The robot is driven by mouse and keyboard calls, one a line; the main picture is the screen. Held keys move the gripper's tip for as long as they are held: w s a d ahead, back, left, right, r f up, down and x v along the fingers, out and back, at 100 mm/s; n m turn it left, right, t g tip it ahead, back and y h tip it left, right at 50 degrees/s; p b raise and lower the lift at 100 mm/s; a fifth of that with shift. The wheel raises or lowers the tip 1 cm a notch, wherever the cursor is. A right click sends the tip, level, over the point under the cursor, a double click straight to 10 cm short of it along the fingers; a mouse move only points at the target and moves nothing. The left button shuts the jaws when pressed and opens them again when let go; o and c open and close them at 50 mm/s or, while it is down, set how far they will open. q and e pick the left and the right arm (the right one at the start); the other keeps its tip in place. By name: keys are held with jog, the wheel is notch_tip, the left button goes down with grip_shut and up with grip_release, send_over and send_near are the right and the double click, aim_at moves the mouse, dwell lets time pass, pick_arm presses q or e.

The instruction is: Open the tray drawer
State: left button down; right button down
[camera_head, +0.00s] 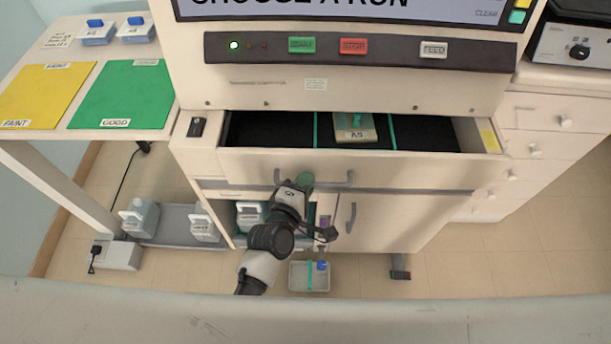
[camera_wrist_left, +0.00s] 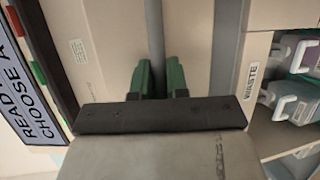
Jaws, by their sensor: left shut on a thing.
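The tray drawer (camera_head: 263,163) of the cream machine is pulled out, and its dark interior shows. Inside, in the middle section between green dividers, sits a small pale tray (camera_head: 354,136) with a label and a green part on top. My left gripper (camera_head: 305,180) is at the drawer front, shut on the grey bar handle (camera_head: 338,185). In the left wrist view, the green fingertips (camera_wrist_left: 161,78) stand on both sides of the handle bar (camera_wrist_left: 155,35). My right gripper is not in view.
Below the drawer are a cabinet door (camera_head: 385,220) with its own handle and an open shelf with bottles. A table with yellow (camera_head: 48,93) and green (camera_head: 124,95) mats stands at left. A small grey tray (camera_head: 309,276) is low in front.

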pick_arm(q)
jog(key=s+p, duration=0.4)
jog(key=s, duration=1.7)
jog(key=shift+s+p, duration=0.3)
jog(key=shift+p, duration=0.1)
jog(key=c, duration=1.1)
grip_release()
jog(key=shift+c, duration=0.2)
jog(key=v, duration=1)
jog(key=shift+s+b, duration=0.35)
jog(key=shift+b, duration=0.05)
jog(key=shift+a, duration=0.15)
